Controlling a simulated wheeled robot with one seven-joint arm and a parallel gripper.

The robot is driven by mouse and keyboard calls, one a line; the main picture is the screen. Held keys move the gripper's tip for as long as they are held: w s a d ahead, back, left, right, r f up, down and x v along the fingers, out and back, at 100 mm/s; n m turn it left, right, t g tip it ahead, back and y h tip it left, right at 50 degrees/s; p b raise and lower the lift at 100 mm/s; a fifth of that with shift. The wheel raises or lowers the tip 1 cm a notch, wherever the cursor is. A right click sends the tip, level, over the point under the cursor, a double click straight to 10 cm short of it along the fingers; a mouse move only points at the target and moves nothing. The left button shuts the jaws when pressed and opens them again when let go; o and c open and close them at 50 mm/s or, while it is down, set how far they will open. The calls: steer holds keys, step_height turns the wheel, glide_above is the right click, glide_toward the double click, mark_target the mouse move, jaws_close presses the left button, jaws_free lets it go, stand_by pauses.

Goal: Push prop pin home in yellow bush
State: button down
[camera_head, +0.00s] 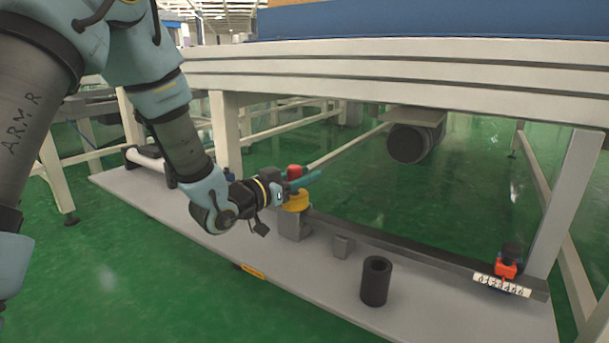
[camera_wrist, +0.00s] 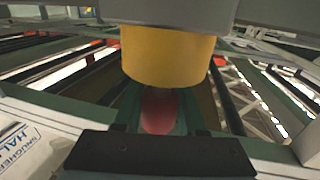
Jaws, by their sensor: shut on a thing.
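The yellow bush (camera_head: 297,203) sits on top of a grey block (camera_head: 294,225) on the low platform. The red head of the prop pin (camera_head: 295,171) shows just above the bush, between the teal fingers of my gripper (camera_head: 303,183). My gripper is shut on the pin and reaches in from the left, just over the bush. In the wrist view the yellow bush (camera_wrist: 168,55) fills the upper middle, and the red pin head (camera_wrist: 159,112) lies between the two green fingers. The pin's shank is hidden, so how deep it sits cannot be told.
A black hollow cylinder (camera_head: 375,281) stands on the grey platform (camera_head: 440,300), right of a small grey block (camera_head: 342,246). A red-orange clamp (camera_head: 506,268) stands by a numbered scale (camera_head: 502,285) at the right. The big table's white frame (camera_head: 400,70) hangs over the back.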

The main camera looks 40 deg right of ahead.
steer(key=shift+f+b, duration=0.8)
steer(key=shift+f, duration=0.35)
steer(key=shift+c, duration=2)
jaws_free()
steer(key=a+p, duration=0.3)
steer(key=a, duration=0.7)
steer(key=shift+s+a+p, duration=0.25)
steer(key=shift+a+p, duration=0.15)
steer(key=shift+w, duration=0.1)
